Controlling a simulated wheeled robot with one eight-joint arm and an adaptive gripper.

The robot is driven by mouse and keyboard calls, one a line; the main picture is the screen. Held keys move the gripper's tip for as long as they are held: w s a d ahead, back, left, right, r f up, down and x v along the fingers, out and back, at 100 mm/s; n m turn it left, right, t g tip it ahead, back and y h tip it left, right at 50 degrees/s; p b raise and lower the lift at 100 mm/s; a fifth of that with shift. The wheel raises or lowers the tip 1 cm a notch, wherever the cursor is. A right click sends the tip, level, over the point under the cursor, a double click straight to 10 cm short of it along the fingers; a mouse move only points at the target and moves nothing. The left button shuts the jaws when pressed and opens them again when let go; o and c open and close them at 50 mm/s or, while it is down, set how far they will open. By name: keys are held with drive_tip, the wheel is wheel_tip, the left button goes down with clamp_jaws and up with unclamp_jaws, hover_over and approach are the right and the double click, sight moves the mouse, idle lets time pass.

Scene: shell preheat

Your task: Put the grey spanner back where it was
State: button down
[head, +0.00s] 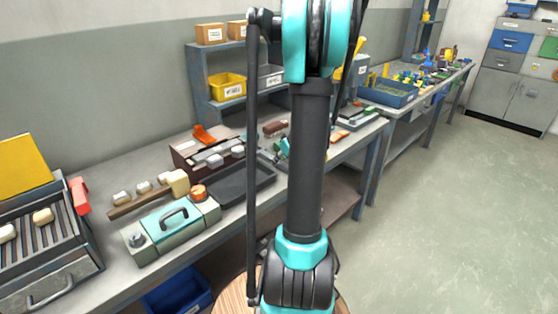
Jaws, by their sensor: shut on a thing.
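I cannot make out the grey spanner in the head view. My gripper does not show clearly either. My own dark arm with teal joints stands upright across the middle of the picture and hides part of the workbench (105,272). A small teal-green shape (283,148) shows at the left edge of the arm, over the bench. I cannot tell what it is.
On the bench are a grill-like unit (75,258), a teal box with a handle (165,228), a wooden mallet (152,195) and an empty dark tray (240,184). A shelf (203,90) holds bins. A second bench (412,108) bears a blue tray (387,94). The floor at right is clear.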

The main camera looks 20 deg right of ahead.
drive_tip(key=c, duration=1.3)
unclamp_jaws()
drive_tip(key=shift+c, duration=0.2)
drive_tip(key=v, duration=1.2)
drive_tip(key=shift+m+g+h, duration=0.3)
drive_tip(key=shift+m+g, duration=0.4)
drive_tip(key=shift+g, duration=0.1)
drive_tip(key=s+a+f, duration=0.1)
drive_tip(key=s+a, duration=0.1)
drive_tip(key=a, duration=0.2)
drive_tip(key=s+a+f, duration=0.2)
drive_tip(key=a, duration=0.3)
drive_tip(key=s+a+f, duration=0.1)
drive_tip(key=s+a, duration=0.1)
drive_tip(key=a, duration=0.2)
drive_tip(key=shift+s+a+f, duration=0.2)
drive_tip(key=shift+s+a, duration=0.05)
drive_tip(key=shift+s, duration=0.05)
drive_tip(key=s+a+f+m, duration=0.1)
drive_tip(key=s+a+f, duration=0.2)
drive_tip(key=s, duration=0.3)
drive_tip(key=s+a+f+m+h, duration=0.1)
drive_tip(key=s+a+f, duration=0.2)
drive_tip(key=s+a, duration=0.2)
drive_tip(key=shift+s+g+h, duration=0.3)
drive_tip(key=shift+s+g, duration=0.1)
drive_tip(key=shift+s, duration=0.05)
drive_tip(key=shift+f, duration=0.1)
